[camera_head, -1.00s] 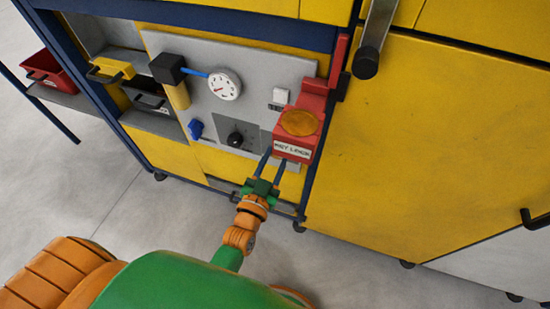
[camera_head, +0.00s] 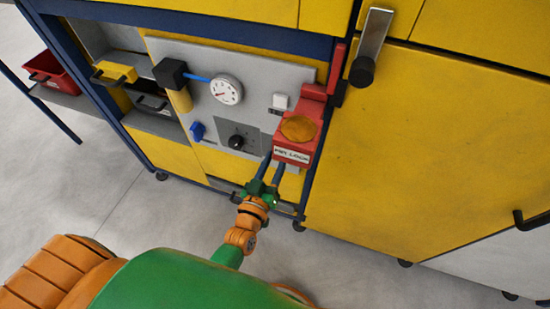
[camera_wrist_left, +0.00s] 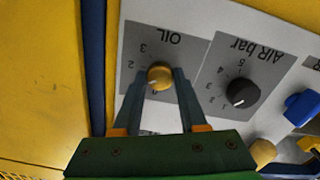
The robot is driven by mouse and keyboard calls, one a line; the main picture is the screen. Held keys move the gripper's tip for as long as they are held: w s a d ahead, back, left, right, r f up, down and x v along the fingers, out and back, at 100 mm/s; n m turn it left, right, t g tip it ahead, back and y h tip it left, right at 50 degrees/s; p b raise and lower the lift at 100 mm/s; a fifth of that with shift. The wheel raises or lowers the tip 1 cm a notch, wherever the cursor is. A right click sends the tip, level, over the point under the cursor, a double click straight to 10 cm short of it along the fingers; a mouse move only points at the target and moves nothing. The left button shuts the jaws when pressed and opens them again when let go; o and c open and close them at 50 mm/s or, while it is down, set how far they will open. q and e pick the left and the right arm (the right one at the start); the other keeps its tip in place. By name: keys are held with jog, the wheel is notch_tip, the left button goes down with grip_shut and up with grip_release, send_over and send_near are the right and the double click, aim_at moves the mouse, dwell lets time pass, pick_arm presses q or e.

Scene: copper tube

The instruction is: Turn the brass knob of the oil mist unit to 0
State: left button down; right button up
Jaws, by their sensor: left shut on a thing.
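The brass knob (camera_wrist_left: 160,77) sits on a grey plate marked OIL (camera_wrist_left: 150,50) in the left wrist view, where the lettering appears upside down. My left gripper (camera_wrist_left: 158,82) is shut on the knob, with one dark finger on each side. Numbers such as 2 and 3 show on the scale; I cannot tell for sure where the knob points. In the head view my left gripper (camera_head: 270,172) reaches up under the red box (camera_head: 297,135), which hides the fingertips and knob. My right gripper is not in view.
A black knob (camera_wrist_left: 242,92) on the AIR bar plate and a blue part (camera_wrist_left: 302,107) are beside the OIL plate. A round gauge (camera_head: 226,90) is higher on the panel. Yellow cabinet doors (camera_head: 430,150) stand to the right, with a grey handle (camera_head: 371,45).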

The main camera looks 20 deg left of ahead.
pick_arm(q)
jog(key=n, duration=1.2)
jog(key=shift+f, duration=0.1)
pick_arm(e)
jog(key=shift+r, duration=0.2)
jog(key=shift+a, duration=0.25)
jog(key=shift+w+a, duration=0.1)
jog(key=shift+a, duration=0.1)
pick_arm(q)
jog(key=shift+c, duration=2.2)
grip_release()
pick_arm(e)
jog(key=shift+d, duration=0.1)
